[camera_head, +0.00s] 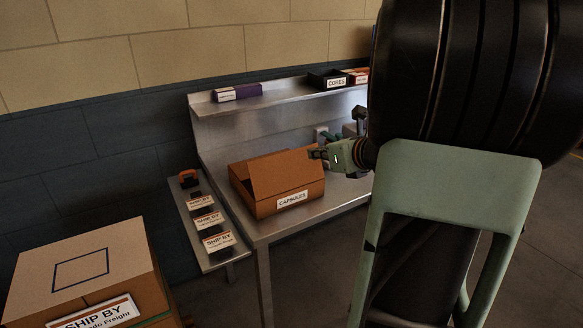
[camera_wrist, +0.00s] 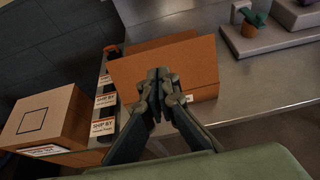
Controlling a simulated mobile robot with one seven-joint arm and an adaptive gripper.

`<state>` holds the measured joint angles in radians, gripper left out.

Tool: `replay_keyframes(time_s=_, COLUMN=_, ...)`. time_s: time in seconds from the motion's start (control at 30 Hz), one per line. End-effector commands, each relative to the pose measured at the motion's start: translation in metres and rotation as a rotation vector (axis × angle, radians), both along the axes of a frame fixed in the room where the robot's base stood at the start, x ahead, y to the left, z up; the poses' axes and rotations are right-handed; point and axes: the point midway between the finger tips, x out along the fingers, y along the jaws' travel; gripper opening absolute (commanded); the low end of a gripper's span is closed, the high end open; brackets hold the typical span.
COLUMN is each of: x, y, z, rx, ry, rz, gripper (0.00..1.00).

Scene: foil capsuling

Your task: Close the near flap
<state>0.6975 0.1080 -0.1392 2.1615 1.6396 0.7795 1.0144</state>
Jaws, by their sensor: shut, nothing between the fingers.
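An open brown carton (camera_head: 268,200) labelled CAPSULES stands on the steel bench. One flap (camera_head: 277,171) stands up at a slant over the carton in the head view. My gripper (camera_head: 318,154) is by the carton's right end, at about the height of its top. In the wrist view my gripper (camera_wrist: 158,78) is shut and empty, its fingertips in front of the raised brown panel (camera_wrist: 185,70). I cannot tell whether the fingers touch the panel. The fingers hide part of it, and the inside of the carton is hidden.
The steel bench (camera_head: 262,236) has an upper shelf (camera_head: 285,98) holding a purple box (camera_head: 237,92) and a dark CORES bin (camera_head: 327,79). A side ledge (camera_head: 213,262) holds SHIP BY cards. A large carton (camera_head: 85,262) stands at lower left.

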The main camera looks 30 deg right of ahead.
Motion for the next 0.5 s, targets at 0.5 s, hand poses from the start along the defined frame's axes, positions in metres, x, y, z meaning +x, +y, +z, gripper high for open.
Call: replay_keyframes(time_s=0.5, x=0.060, y=0.003, z=-0.031, rx=0.000, ry=-0.009, rz=0.001, gripper=0.00)
